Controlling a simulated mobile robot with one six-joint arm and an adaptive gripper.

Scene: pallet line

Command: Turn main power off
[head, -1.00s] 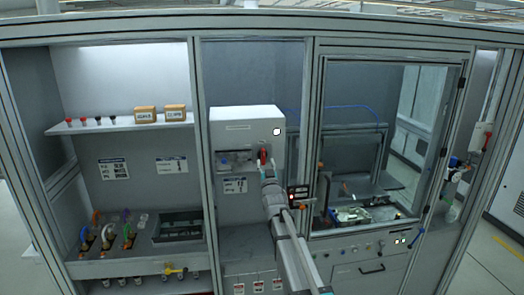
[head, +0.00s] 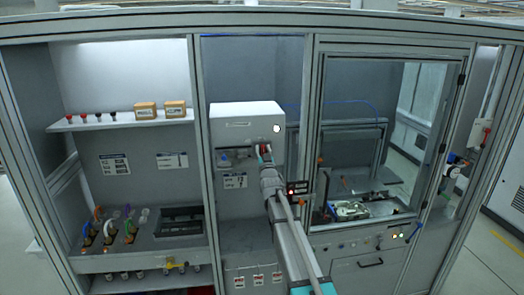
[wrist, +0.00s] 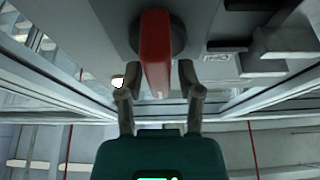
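A red switch handle (wrist: 156,55) on a dark round base sticks out from a pale panel in the wrist view. In the head view, the handle (head: 259,152) is a small red patch on the front of the white box (head: 245,114), partly hidden by my gripper. My gripper (wrist: 157,85) is open, with one finger on each side of the handle's near end. A gap shows between each finger and the handle, so it holds nothing. In the head view, my gripper (head: 263,156) is close to the front of the box.
A frame post (head: 306,130) stands just right of my arm, with a small control box (head: 298,188) beside it. A glass-doored cell (head: 385,150) is to the right. A shelf (head: 120,122) with two cartons and several knobs is to the left.

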